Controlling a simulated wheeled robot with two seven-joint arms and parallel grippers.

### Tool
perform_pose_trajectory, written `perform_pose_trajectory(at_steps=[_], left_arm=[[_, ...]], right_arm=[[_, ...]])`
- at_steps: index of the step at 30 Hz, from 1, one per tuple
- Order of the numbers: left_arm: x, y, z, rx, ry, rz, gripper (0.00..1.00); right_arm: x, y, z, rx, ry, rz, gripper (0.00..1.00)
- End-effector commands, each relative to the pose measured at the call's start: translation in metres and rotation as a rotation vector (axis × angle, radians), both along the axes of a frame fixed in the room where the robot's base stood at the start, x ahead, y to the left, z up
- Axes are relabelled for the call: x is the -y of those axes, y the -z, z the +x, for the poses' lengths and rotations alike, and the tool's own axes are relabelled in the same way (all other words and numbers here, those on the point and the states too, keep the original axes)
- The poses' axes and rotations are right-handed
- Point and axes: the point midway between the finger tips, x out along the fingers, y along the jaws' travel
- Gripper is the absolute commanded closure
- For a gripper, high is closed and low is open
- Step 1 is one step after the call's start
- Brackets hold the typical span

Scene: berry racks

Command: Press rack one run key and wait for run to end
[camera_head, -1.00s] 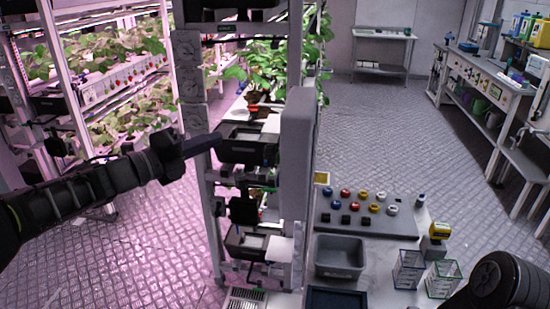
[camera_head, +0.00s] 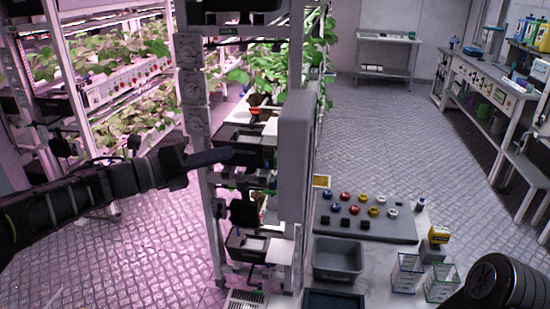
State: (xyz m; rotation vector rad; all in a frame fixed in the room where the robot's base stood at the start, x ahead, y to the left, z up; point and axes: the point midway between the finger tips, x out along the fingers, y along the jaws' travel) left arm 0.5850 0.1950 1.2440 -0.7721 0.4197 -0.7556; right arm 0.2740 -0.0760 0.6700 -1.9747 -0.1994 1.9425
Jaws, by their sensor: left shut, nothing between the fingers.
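A rack of white uprights and dark trays stands in the centre, with a grey upright panel (camera_head: 295,165) on its right side. Several pale square units (camera_head: 195,90) are stacked on its left post. My left gripper (camera_head: 228,155) is shut and empty, its fingers pointing right in front of the rack's left post, just below these units. I cannot tell whether the fingertips touch anything. No run key can be made out, and no run light is readable. Of my right arm, only a dark rounded link (camera_head: 500,283) shows at the lower right; its gripper is out of view.
A table right of the rack holds a grey board (camera_head: 375,230) with several coloured round pieces, a grey bin (camera_head: 338,270), two clear containers (camera_head: 406,273) and a yellow-topped item (camera_head: 438,234). Plant shelves (camera_head: 110,90) stand at the left. The tiled floor behind is clear.

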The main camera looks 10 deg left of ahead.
Motion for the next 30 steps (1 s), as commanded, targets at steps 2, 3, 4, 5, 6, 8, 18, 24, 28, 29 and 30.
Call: perform_pose_trajectory(at_steps=[2, 3, 4, 5, 6, 8, 18, 24, 28, 29, 30], left_arm=[[0.009, 0.0, -0.001, 0.0, 0.001, 0.0, 1.0], [0.014, 0.0, -0.001, 0.0, 0.001, -0.001, 1.0], [0.018, 0.0, -0.001, 0.0, 0.001, -0.001, 1.0], [0.022, 0.0, -0.002, 0.001, 0.001, 0.0, 1.0], [0.028, 0.0, -0.002, 0.001, 0.001, 0.001, 1.0], [0.036, 0.0, -0.003, 0.0, 0.001, -0.001, 1.0], [0.069, 0.001, -0.004, 0.0, -0.001, 0.0, 1.0], [0.072, 0.0, -0.005, 0.0, -0.001, 0.0, 1.0], [0.072, 0.0, -0.005, 0.0, -0.001, 0.0, 1.0], [0.072, 0.0, -0.005, 0.0, -0.001, 0.0, 1.0], [0.072, 0.0, -0.005, 0.0, -0.001, 0.0, 1.0]], right_arm=[[0.0, 0.0, 0.0, 0.0, 0.0, 0.0, 0.64], [0.0, 0.0, 0.0, 0.0, 0.0, 0.0, 0.64], [0.0, 0.0, 0.0, 0.0, 0.0, 0.0, 0.64], [0.0, 0.0, 0.0, 0.0, 0.0, 0.0, 0.64], [0.0, 0.0, 0.0, 0.0, 0.0, 0.0, 0.64], [0.0, 0.0, 0.0, 0.0, 0.0, 0.0, 0.64], [-0.001, 0.01, 0.001, 0.004, -0.001, 0.002, 0.64], [-0.001, 0.011, 0.002, 0.004, -0.002, 0.003, 0.64], [-0.001, 0.01, 0.002, 0.004, -0.002, 0.003, 0.64], [-0.001, 0.01, 0.002, 0.004, -0.002, 0.003, 0.64], [-0.001, 0.01, 0.002, 0.004, -0.002, 0.003, 0.64]])
